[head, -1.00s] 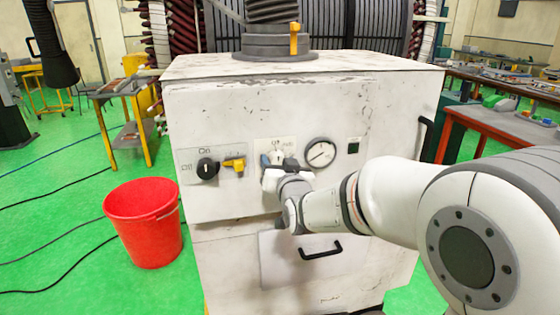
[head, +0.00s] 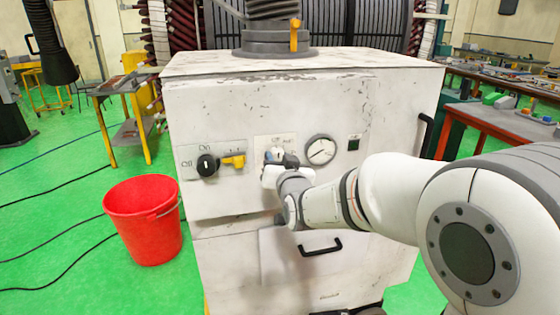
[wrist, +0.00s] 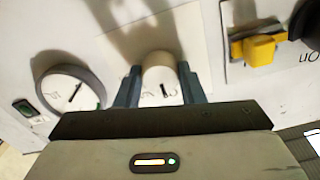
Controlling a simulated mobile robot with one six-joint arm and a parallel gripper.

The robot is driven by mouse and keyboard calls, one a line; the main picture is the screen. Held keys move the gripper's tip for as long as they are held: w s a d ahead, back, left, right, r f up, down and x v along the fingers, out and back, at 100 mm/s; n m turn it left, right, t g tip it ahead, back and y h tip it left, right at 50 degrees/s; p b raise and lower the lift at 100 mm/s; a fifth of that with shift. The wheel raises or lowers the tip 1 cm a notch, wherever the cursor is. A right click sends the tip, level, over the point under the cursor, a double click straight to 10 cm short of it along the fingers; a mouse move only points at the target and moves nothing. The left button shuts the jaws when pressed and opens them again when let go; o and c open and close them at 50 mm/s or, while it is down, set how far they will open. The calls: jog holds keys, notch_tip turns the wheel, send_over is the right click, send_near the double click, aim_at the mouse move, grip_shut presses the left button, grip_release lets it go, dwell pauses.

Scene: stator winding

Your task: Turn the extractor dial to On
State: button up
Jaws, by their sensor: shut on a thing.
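A pale round dial (wrist: 160,78) stands out from the middle panel of the white cabinet front. It has a short dark mark on the side facing my gripper in the wrist view. My gripper (wrist: 160,88) has a blue-grey finger on each side of the dial and is shut on it. In the head view my gripper (head: 279,158) is at the same panel and covers most of the dial. The lettering around the dial is partly hidden and too small to read surely.
Left of the dial is a panel with a black knob (head: 207,165) and a yellow handle (head: 234,160). A round gauge (head: 320,150) is just right of the dial. A drawer handle (head: 320,248) is below. A red bucket (head: 145,220) stands on the floor left of the cabinet (head: 215,110).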

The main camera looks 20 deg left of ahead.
jog(key=shift+f+m+b, duration=0.2)
jog(key=shift+m+b, duration=0.1)
jog(key=shift+b, duration=0.4)
jog(key=shift+r+m+b, duration=0.2)
jog(key=shift+m+b, duration=8.4)
jog(key=shift+b, duration=2.35)
jog(key=o, duration=1)
jog(key=shift+w, duration=0.1)
jog(key=shift+v, duration=3.95)
